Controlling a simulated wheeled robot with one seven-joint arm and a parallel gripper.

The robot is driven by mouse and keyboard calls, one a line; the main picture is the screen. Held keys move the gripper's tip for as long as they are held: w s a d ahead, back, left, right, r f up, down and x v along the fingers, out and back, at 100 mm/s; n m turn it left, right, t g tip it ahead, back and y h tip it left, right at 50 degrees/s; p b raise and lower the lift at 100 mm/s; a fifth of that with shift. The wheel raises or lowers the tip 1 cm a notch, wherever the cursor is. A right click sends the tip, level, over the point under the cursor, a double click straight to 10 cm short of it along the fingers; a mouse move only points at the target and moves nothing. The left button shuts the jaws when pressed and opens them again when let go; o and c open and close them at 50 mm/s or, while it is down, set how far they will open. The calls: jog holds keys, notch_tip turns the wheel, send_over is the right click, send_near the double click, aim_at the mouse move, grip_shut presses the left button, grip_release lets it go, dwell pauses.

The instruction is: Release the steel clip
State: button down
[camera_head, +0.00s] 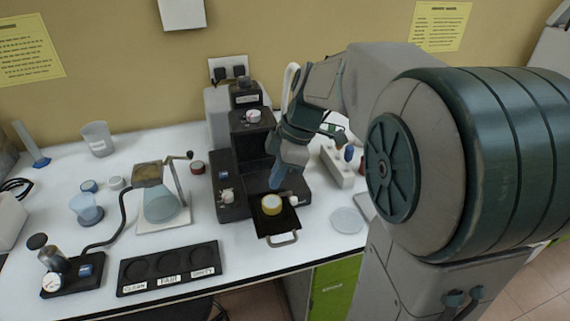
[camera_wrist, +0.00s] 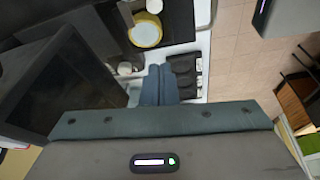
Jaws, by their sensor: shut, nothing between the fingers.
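My gripper (camera_head: 276,180) is shut and empty, its blue-grey fingers pointing down above the black tray (camera_head: 280,229) that sticks out of the dark instrument. In the wrist view the closed fingers (camera_wrist: 158,72) show at lower centre. A round yellow-rimmed dish (camera_head: 271,204) sits on the tray, just below and in front of the fingertips; it also shows in the wrist view (camera_wrist: 146,32). A small pale metallic piece (camera_head: 293,200) at the dish's right side may be the steel clip. It shows at the top of the wrist view (camera_wrist: 154,6). Whether it grips the dish is unclear.
The dark instrument (camera_head: 232,212) has a pale knob (camera_head: 227,196) left of the tray. A three-well black rack (camera_head: 170,268) lies front left, near a flask stand (camera_head: 160,205). A white multi-socket block (camera_head: 343,168) and a clear round disc (camera_head: 347,220) lie to the right.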

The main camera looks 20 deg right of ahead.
jog(key=x, duration=0.5)
jog(key=shift+d, duration=0.25)
jog(key=shift+s+d+f+p, duration=0.1)
jog(key=shift+d+p, duration=0.15)
jog(key=shift+d, duration=0.35)
jog(key=shift+s+d+p, duration=0.15)
jog(key=shift+d+p, duration=0.05)
jog(key=shift+d, duration=0.4)
jog(key=shift+s+d+f, duration=0.1)
jog(key=shift+d+f, duration=0.05)
jog(key=shift+d, duration=0.4)
jog(key=shift+d, duration=0.1)
